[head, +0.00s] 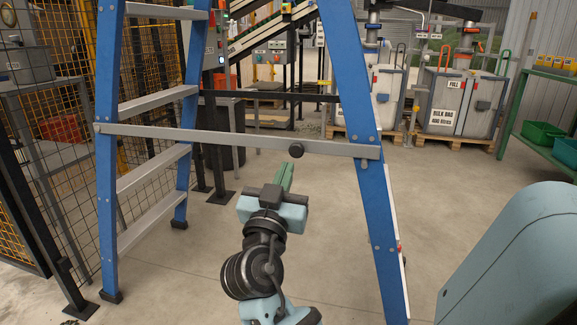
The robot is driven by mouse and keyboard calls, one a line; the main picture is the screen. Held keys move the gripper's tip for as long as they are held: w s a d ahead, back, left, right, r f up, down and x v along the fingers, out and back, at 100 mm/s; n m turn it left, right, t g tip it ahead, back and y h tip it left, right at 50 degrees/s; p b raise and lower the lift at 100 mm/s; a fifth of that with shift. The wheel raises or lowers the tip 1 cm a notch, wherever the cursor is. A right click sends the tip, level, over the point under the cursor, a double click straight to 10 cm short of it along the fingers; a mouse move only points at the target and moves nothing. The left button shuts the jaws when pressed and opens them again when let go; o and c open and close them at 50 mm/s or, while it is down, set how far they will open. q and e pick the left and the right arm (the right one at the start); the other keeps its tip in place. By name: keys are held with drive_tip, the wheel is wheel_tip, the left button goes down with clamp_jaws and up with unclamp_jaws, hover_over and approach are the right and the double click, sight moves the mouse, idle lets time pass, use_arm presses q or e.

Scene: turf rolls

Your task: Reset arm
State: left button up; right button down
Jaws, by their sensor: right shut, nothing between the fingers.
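My right gripper (286,176) is in the middle of the head view, at the end of its teal and black arm, which comes up from the bottom edge. Its greenish fingers are shut with nothing between them and point away from me. The fingertips appear just below the grey crossbar of a blue stepladder (345,75); I cannot tell how far apart they are in depth. A large teal part of my own body fills the lower right corner. My left gripper is not in view.
The ladder spans the left and centre ahead. A black mesh fence (62,150) stands at left. Bulk bags (455,103) on pallets stand behind. Green shelving (540,140) with bins is at right. Bare concrete floor (440,200) lies between.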

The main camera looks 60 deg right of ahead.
drive_tip(key=shift+s+a, duration=0.15)
drive_tip(key=shift+a, duration=0.25)
drive_tip(key=shift+r, duration=0.15)
